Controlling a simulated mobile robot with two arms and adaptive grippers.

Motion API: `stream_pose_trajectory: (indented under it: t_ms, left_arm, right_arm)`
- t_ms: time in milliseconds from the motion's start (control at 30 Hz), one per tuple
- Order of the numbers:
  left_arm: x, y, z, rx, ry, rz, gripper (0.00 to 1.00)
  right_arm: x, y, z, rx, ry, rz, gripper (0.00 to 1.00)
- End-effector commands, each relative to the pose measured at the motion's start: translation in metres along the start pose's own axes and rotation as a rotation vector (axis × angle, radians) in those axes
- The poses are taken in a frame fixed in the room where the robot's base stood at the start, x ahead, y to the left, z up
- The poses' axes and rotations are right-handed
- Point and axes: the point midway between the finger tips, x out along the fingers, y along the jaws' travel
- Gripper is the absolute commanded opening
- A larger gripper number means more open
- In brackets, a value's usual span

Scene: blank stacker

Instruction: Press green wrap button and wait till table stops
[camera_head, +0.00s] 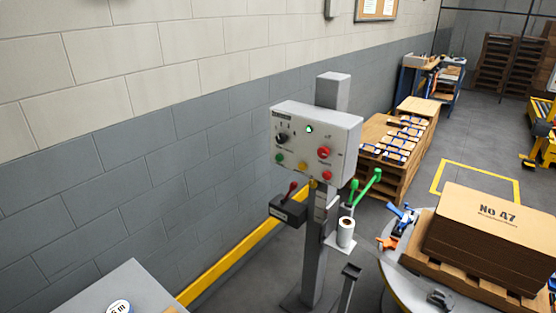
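A light grey control box (344,133) is mounted on a grey post (312,262) in the middle. On its face are a green button (279,158) at the lower left, a yellow button (303,166), red buttons (323,153) on the right, a black knob (282,138) and a bright green light (309,128) near the top. The labels are too small to read. A round grey table (402,282) stands at the lower right, bearing a pallet with a brown stack (495,215) marked "No 47". Neither of my grippers is in view.
A black box with a red lever (291,190), green handles (368,187) and a white roll (346,232) are by the post. Blue (402,216) and orange (388,243) tools lie at the table's edge. A yellow rail (232,258) runs along the wall.

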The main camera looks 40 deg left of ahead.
Motion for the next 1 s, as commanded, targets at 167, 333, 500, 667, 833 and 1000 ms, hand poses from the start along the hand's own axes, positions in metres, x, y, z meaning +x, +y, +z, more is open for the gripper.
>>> stream_pose_trajectory:
  t_ms: [167, 333, 500, 667, 833, 1000]
  left_arm:
    - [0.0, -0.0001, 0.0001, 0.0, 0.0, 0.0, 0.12]
    - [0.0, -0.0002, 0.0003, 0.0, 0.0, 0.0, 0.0]
    - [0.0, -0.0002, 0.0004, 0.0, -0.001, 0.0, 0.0]
    - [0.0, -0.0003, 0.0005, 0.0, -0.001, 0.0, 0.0]
    - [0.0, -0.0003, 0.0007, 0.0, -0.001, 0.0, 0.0]
    - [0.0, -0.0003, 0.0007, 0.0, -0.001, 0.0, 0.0]
  right_arm:
    - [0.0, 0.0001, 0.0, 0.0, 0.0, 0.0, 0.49]
    - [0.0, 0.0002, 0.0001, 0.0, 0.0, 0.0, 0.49]
    - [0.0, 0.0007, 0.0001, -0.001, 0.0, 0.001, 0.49]
    - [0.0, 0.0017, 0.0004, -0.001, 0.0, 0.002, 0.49]
    - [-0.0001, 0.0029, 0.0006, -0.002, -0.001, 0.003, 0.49]
    - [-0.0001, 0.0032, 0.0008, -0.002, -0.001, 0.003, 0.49]
